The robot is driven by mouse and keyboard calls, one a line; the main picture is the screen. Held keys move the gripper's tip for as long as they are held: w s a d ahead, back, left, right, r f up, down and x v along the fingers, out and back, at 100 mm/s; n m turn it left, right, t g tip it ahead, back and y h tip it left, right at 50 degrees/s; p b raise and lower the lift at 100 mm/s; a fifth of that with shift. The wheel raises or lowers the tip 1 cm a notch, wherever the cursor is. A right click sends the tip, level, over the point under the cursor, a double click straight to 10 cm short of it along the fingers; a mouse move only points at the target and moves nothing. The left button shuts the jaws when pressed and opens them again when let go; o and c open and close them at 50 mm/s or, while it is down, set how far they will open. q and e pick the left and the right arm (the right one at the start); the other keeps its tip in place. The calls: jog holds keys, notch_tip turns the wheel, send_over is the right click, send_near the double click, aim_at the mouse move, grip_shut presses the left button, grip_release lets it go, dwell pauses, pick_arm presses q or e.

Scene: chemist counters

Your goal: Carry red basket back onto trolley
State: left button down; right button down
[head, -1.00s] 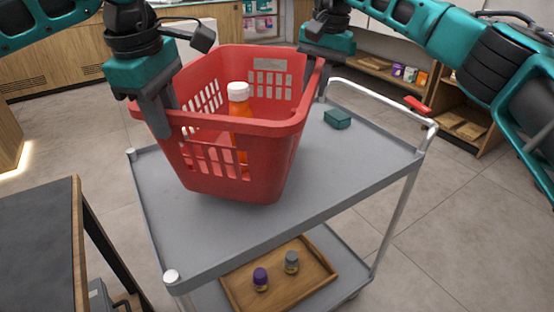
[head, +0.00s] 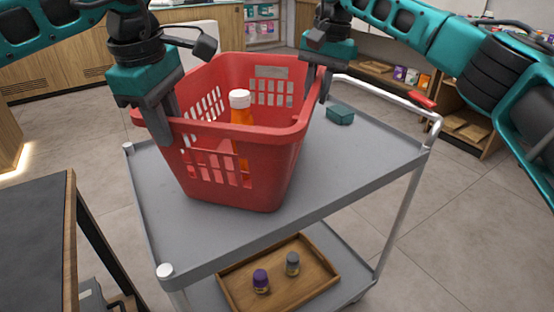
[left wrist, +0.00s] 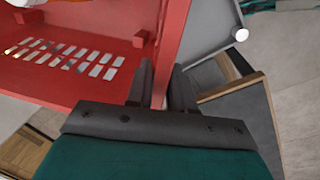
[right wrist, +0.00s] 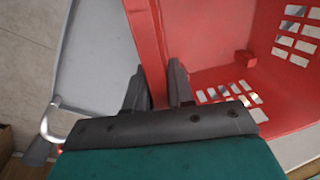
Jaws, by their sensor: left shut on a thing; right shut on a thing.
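The red basket (head: 232,190) is upright at the left part of the grey trolley's top shelf (head: 325,178). Its base appears to be on or just above the shelf; I cannot tell which. An orange bottle with a white cap (head: 240,110) stands inside, with a pinkish-red item low beside it. My left gripper (head: 165,128) is shut on the basket's left rim, also seen in the left wrist view (left wrist: 160,85). My right gripper (head: 318,85) is shut on the right rim, which shows in the right wrist view (right wrist: 158,88). The far basket base is hidden.
A small teal box (head: 340,114) lies on the trolley top, right of the basket. A wooden tray (head: 322,276) with two small bottles is on the lower shelf. A dark counter (head: 35,235) stands at the left front. The trolley handle (head: 400,104) is at the right.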

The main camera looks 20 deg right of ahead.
pick_arm(q)
jog(key=shift+f+b, duration=0.45)
jog(key=shift+f, duration=0.15)
pick_arm(e)
jog(key=shift+f, duration=0.55)
pick_arm(q)
jog(key=c, duration=1)
grip_release()
jog(key=shift+r, duration=0.15)
pick_arm(e)
jog(key=c, duration=1)
grip_release()
jog(key=shift+r, duration=0.15)
jog(key=shift+o, duration=0.2)
jog(key=shift+r, duration=0.15)
pick_arm(q)
jog(key=r, duration=0.4)
jog(key=s+r, duration=0.1)
jog(key=r, duration=0.3)
jog(key=a+r, duration=0.1)
jog(key=r, duration=0.3)
jog(key=shift+s, duration=0.25)
pick_arm(e)
notch_tip(320, 180, up, 12)
jog(key=s+d, duration=0.1)
jog(key=shift+d, duration=0.25)
